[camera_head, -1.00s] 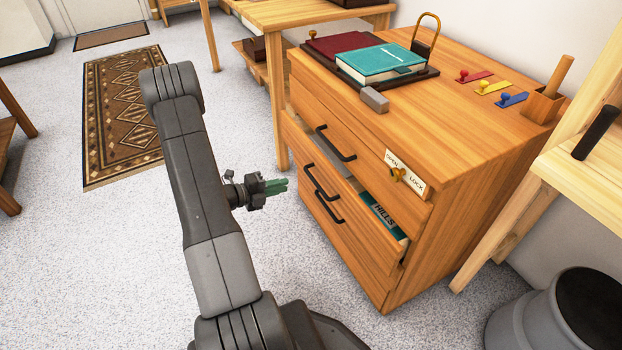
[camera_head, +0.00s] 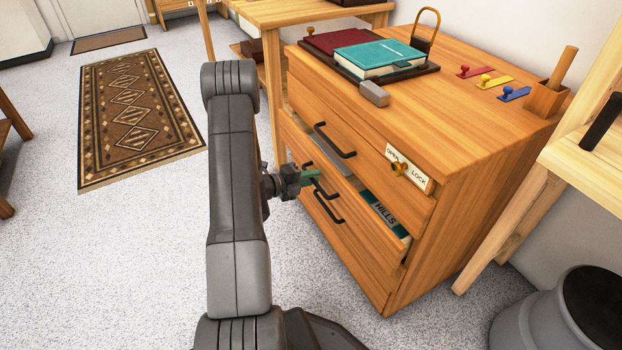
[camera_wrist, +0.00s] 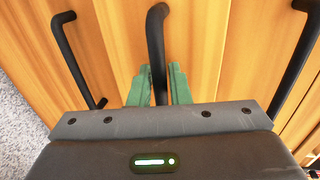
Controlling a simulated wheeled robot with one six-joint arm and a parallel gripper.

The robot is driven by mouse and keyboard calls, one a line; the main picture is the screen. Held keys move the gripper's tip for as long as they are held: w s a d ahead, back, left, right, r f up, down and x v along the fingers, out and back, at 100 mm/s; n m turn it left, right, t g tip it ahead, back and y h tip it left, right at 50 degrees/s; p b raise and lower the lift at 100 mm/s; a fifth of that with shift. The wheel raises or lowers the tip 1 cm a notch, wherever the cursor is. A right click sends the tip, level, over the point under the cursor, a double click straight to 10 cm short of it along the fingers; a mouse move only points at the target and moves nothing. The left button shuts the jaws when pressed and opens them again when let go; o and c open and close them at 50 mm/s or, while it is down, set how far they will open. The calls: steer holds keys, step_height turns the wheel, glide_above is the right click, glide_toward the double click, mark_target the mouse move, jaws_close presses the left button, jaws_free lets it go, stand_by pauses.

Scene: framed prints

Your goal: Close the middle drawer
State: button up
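The wooden cabinet's middle drawer (camera_head: 365,222) stands partly pulled out, with a teal book marked "HILLS" (camera_head: 384,214) showing inside. My gripper (camera_head: 312,175), with green fingers, is at this drawer's black handle (camera_head: 322,187). In the wrist view the middle handle (camera_wrist: 156,45) runs down between the two green fingers (camera_wrist: 160,88), one on each side with little gap. Whether the fingers grip it cannot be told. The top drawer handle (camera_head: 335,140) and bottom drawer handle (camera_head: 328,209) lie above and below, and both those drawers look shut.
A brass key (camera_head: 398,169) sits by the OPEN/LOCK plate on the top drawer front. Books (camera_head: 380,55) and a grey block (camera_head: 374,94) lie on the cabinet top. A wooden table (camera_head: 305,14) stands behind. The floor to the left, with a patterned rug (camera_head: 135,120), is clear.

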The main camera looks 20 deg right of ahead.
mark_target(324, 172)
jaws_close()
steer(key=shift+d, duration=0.1)
steer(key=x, duration=0.4)
steer(key=shift+d+r, duration=0.15)
steer(key=shift+r, duration=0.25)
steer(key=shift+w, duration=0.1)
steer(key=shift+d+r, duration=0.1)
jaws_free()
steer(key=p+v, duration=0.4)
steer(key=v, duration=1)
